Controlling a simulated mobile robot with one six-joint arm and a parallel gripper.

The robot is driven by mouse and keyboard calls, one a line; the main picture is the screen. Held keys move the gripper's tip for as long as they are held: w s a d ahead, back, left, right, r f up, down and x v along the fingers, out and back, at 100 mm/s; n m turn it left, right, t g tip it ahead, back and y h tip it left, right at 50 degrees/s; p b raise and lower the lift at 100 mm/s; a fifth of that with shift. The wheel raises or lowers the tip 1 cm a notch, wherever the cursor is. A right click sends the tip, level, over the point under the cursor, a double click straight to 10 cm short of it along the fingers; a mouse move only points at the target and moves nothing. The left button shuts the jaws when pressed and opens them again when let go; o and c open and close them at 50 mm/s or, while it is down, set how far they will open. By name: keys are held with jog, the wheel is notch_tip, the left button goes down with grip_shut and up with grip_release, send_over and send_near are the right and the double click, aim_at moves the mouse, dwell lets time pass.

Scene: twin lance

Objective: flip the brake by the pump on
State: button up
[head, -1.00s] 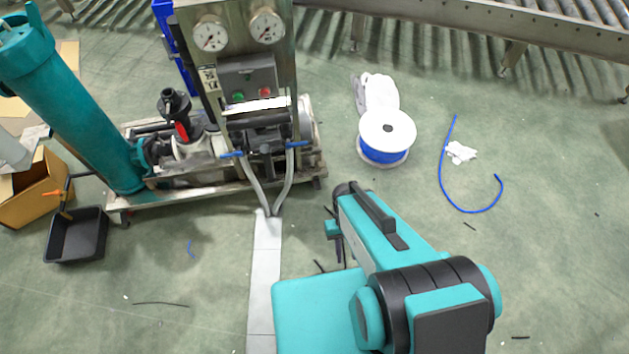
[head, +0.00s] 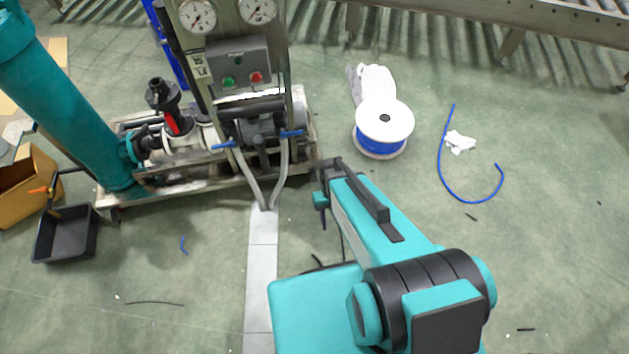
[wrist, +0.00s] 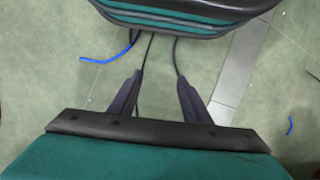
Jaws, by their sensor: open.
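The pump unit (head: 195,140) stands on a metal skid at the upper left in the head view. A grey control box (head: 240,68) with a green button (head: 229,82) and a red button (head: 257,77) sits on its upright panel, below two gauges. I cannot make out a part that is clearly a brake, nor its setting. My gripper (wrist: 158,76) is open and empty in the wrist view, its two dark fingers apart over the green floor. In the head view my arm is right of and nearer than the skid, apart from it, and hides most of the gripper.
A blue and white spool (head: 384,130) stands right of the skid. A blue hose (head: 441,165) lies farther right. A black tray (head: 66,235) and a cardboard box (head: 30,190) are at the left. A conveyor (head: 530,25) runs along the back. Floor at the right is mostly clear.

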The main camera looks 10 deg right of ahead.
jog(key=w+f+t+b, duration=0.1)
jog(key=w+f+b, duration=0.25)
jog(key=w, duration=0.45)
jog(key=w+f+t+b, duration=0.1)
jog(key=w+f+b, duration=0.3)
jog(key=w, duration=0.5)
jog(key=t+b, duration=0.2)
jog(key=b, duration=0.2)
send_over(314, 180)
notch_tip(314, 180, down, 4)
jog(key=shift+w+r, duration=0.1)
jog(key=shift+f+b, duration=0.7)
jog(key=shift+f, duration=3.05)
jog(key=c, duration=1)
